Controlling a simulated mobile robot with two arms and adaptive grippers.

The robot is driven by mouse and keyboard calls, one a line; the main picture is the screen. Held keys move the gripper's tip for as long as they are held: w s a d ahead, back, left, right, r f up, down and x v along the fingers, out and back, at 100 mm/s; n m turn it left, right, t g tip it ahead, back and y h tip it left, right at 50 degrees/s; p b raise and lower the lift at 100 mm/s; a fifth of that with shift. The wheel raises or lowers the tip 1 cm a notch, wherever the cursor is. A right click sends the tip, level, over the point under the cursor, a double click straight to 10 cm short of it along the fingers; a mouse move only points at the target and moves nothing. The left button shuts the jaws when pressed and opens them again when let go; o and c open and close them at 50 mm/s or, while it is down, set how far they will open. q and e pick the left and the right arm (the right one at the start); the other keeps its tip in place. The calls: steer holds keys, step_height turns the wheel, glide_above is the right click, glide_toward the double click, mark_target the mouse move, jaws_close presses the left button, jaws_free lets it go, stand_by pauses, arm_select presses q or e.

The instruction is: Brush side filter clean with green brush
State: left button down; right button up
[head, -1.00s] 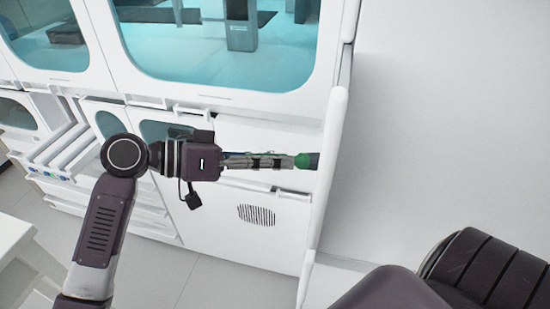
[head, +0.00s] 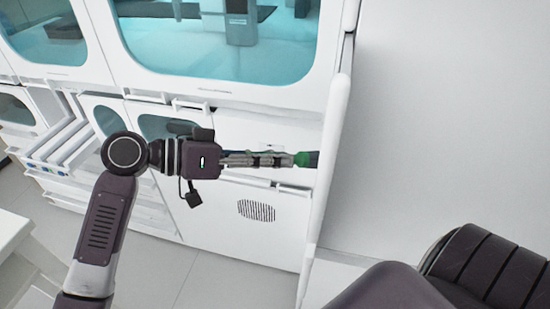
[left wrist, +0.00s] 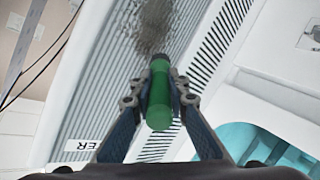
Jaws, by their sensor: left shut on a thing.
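My left gripper (head: 285,160) is shut on the green brush (head: 302,159), whose dark tip points right, toward the side of the white cabinet. In the left wrist view the green brush (left wrist: 160,95) sits between both fingers. Its dark tip is at the lower end of a grey-brown dirt patch (left wrist: 156,25) on the ribbed side filter (left wrist: 105,85). I cannot tell whether the bristles touch the ribs. The filter's face is hidden in the head view. My right gripper is not in view.
A projecting white edge (head: 332,150) stands close to the brush tip. Open trays (head: 60,150) stick out at the left. A label (left wrist: 82,145) lies beside the filter ribs.

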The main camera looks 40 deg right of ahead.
arm_select(q)
steer(key=shift+s+r+p, duration=0.1)
steer(key=shift+r+p, duration=0.7)
steer(key=shift+r, duration=0.95)
steer(key=shift+f, duration=0.15)
steer(key=shift+f+b, duration=0.9)
steer(key=shift+f, duration=0.2)
steer(key=shift+f, duration=0.1)
steer(key=shift+f+b, duration=1.65)
steer(key=shift+f, duration=0.45)
steer(key=shift+f, duration=0.1)
steer(key=shift+f+b, duration=0.8)
steer(key=shift+f, duration=0.15)
steer(key=shift+r, duration=0.1)
